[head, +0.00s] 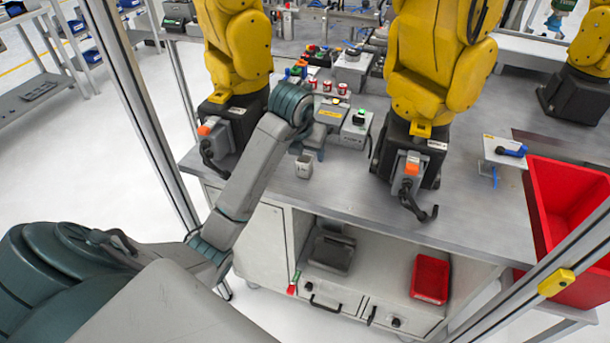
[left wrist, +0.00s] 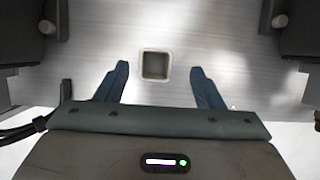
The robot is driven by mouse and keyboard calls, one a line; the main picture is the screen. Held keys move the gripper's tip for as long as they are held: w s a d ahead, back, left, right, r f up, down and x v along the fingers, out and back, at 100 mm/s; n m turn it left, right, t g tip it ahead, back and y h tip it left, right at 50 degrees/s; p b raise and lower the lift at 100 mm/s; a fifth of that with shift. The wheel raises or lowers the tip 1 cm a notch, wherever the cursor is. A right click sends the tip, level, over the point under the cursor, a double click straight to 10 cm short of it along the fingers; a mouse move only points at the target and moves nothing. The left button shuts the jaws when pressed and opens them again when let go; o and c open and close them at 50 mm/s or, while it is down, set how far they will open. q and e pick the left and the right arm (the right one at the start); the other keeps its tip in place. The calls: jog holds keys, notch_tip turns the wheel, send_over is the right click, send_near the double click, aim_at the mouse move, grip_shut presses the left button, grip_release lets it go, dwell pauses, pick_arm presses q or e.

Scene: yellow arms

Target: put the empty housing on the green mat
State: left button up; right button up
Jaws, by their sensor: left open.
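A small grey open-topped square housing (head: 304,166) stands upright on the metal bench near its front edge. In the left wrist view the housing (left wrist: 155,65) shows from above and its inside looks empty. My left gripper (head: 308,150) is just behind the housing in the head view. In the left wrist view the blue fingers of my left gripper (left wrist: 160,68) are spread, with the housing between them in the picture; no contact shows. I cannot make out a green mat in either view. My right gripper is not in view.
Two yellow robot arms (head: 236,45) (head: 440,60) stand on the bench (head: 340,200) on either side of the housing. Small red cans (head: 327,86) and a grey box with a green button (head: 357,125) are behind it. A red bin (head: 560,210) is at the right.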

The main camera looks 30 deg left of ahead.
aim_at(305, 162)
pick_arm(q)
jog(key=shift+w+a+f+b, duration=0.1)
jog(key=shift+w+f+b, duration=0.2)
jog(key=shift+f, duration=0.35)
jog(key=shift+a+f+b, duration=0.1)
jog(key=shift+f+b, duration=0.45)
jog(key=shift+b, duration=0.15)
jog(key=shift+a+f+b, duration=0.1)
jog(key=shift+f+b, duration=0.35)
jog(key=shift+b, duration=0.15)
jog(key=shift+w+a+f+b, duration=0.1)
jog(key=shift+w+f+b, duration=0.15)
jog(key=shift+f+b, duration=0.15)
jog(key=shift+f, duration=0.25)
jog(key=shift+x, duration=0.8)
pick_arm(e)
jog(key=shift+w+a+f, duration=0.1)
jog(key=shift+w+f, duration=0.05)
jog(key=shift+w, duration=0.75)
jog(key=shift+w+a+f, duration=0.1)
jog(key=shift+w+f, duration=0.1)
jog(key=shift+w, duration=0.65)
jog(key=shift+w+f, duration=0.15)
jog(key=shift+w, duration=0.75)
pick_arm(q)
jog(key=shift+w+a, duration=0.1)
jog(key=c, duration=1.1)
